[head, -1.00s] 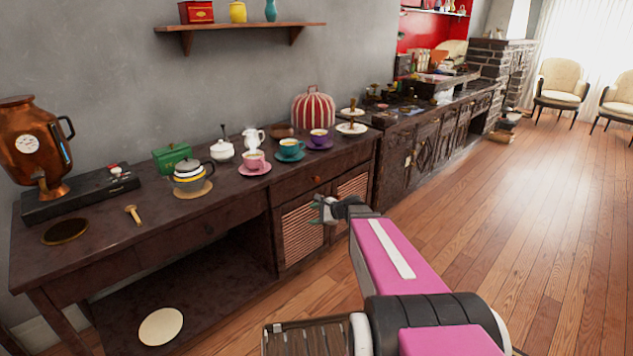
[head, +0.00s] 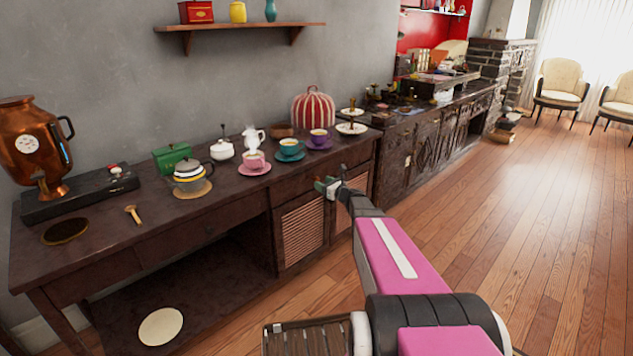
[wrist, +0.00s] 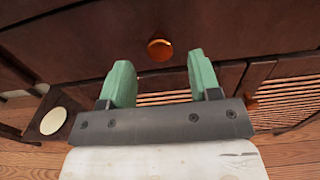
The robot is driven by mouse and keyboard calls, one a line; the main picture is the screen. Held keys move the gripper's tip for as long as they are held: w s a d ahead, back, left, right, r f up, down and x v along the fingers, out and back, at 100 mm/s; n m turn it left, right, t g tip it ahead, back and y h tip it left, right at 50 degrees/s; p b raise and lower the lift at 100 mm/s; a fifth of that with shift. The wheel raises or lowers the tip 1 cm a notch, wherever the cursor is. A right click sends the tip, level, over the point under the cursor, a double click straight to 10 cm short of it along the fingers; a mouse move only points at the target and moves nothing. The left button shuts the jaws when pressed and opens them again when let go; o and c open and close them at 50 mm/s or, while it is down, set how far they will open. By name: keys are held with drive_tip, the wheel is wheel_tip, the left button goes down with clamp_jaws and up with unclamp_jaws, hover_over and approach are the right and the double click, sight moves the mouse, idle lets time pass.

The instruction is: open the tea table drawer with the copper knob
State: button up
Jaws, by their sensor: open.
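The dark wooden tea table (head: 110,240) runs along the wall in the head view. Its drawer (wrist: 106,42) with the copper knob (wrist: 160,50) fills the upper part of the wrist view and looks closed. My gripper (wrist: 160,82) is open, with its two green fingers apart and nothing between them. In the head view my gripper (head: 326,186) is in front of the drawer and hides the knob.
Cups, a teapot (head: 188,176), a green box (head: 171,157) and a copper urn (head: 28,145) stand on the tabletop. Slatted doors (head: 300,229) are below the drawer. Another copper knob (wrist: 251,104) shows lower right in the wrist view. The floor to the right is clear.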

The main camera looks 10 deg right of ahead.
drive_tip(key=shift+x, duration=2.35)
clamp_jaws()
drive_tip(key=shift+s, duration=0.15)
